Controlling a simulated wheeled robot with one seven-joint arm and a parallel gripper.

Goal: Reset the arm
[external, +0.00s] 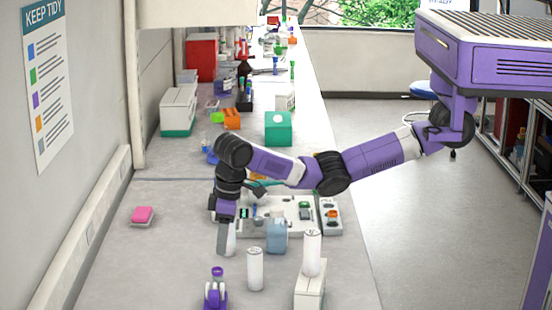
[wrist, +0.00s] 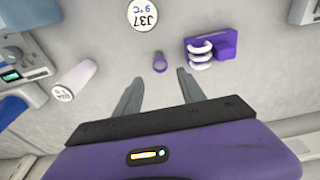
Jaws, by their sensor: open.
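My gripper (external: 226,238) points down over the near bench. In the wrist view my gripper (wrist: 158,88) has its two grey fingers apart with bare bench between them, so it is open and empty. My arm reaches across from the purple body at the upper right, bent at the elbow.
White cylinders stand near the gripper, one on the bench (external: 255,270) and one on a white box (external: 311,252). A blue-grey container (external: 277,237) is right of the fingers. A purple holder (external: 215,293) is in front; a pink block (external: 142,215) is left. Bare bench lies left.

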